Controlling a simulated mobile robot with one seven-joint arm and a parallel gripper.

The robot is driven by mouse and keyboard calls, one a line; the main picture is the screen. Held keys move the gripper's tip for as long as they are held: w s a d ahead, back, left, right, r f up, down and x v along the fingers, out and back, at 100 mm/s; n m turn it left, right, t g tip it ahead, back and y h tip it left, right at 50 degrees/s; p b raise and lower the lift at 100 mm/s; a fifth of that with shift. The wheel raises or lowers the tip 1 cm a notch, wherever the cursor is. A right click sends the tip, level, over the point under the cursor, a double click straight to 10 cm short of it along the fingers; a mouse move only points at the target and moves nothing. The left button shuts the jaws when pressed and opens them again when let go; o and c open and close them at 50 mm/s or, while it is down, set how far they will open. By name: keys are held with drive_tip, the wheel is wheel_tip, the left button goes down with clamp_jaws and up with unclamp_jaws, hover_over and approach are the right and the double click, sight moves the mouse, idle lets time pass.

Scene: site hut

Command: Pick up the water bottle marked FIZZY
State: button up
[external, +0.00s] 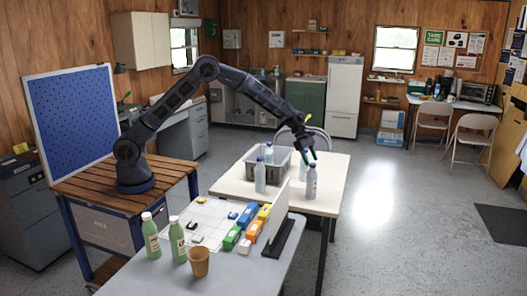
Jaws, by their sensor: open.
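Several clear-blue water bottles stand on the white table (332,196). One bottle (311,183) is at the right, one (260,178) stands in front of the grey crate, and another (268,154) shows at the crate, whether inside or behind I cannot tell. A further pale bottle shape (303,170) is partly hidden behind the right bottle. The markings are too small to read, so I cannot tell which says FIZZY. My gripper (309,153) is open, pointing down just above the right bottle in the picture. I cannot tell whether it touches anything.
The grey crate (242,160) stands on the white table's left part. On the nearer grey table are two green bottles (151,236) (177,241), a brown cup (199,262), coloured boxes (232,237) and an upright white panel (279,209). The white table's right side is clear.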

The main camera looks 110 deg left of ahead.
sight(312, 164)
drive_tip(key=shift+x, duration=3.05)
drive_tip(key=shift+d, duration=0.1)
clamp_jaws()
